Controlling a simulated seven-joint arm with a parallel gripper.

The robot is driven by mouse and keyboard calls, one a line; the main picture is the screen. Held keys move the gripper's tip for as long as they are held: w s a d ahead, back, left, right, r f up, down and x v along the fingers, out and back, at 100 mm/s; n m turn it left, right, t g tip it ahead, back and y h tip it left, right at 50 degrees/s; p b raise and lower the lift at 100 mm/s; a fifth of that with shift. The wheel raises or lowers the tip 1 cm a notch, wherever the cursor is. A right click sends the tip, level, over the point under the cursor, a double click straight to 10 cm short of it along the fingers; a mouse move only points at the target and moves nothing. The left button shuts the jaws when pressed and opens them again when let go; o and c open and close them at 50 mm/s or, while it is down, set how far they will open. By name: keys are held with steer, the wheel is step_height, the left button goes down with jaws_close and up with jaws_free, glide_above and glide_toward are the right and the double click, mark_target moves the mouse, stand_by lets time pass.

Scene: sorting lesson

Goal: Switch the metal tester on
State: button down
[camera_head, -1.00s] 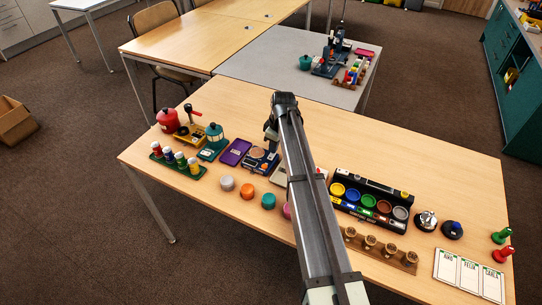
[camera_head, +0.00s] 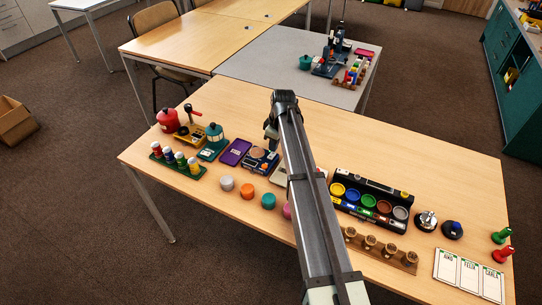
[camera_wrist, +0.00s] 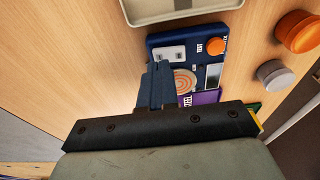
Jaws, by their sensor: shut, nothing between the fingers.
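The metal tester (camera_head: 262,161) is a dark blue box with a round copper-coloured coil pad, on the table left of my arm. In the wrist view the tester (camera_wrist: 161,41) shows a pale panel with two small fittings (camera_wrist: 167,54), an orange round part (camera_wrist: 216,47) by the word TEST, a dark window and the ringed pad. Whether it is on cannot be told. My gripper (camera_head: 270,130) is shut and empty, above the table on the tester's far side. In the wrist view its fingertips (camera_wrist: 158,70) overlap the tester's near edge and hide part of it.
A purple tray (camera_head: 235,152) lies just left of the tester, and a cream tray (camera_wrist: 180,8) lies on its other side. Grey (camera_head: 227,183), orange (camera_head: 248,190) and teal (camera_head: 268,201) pucks lie in front. The table behind the tester is clear.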

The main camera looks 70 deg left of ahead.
steer(key=shift+r, duration=2.8)
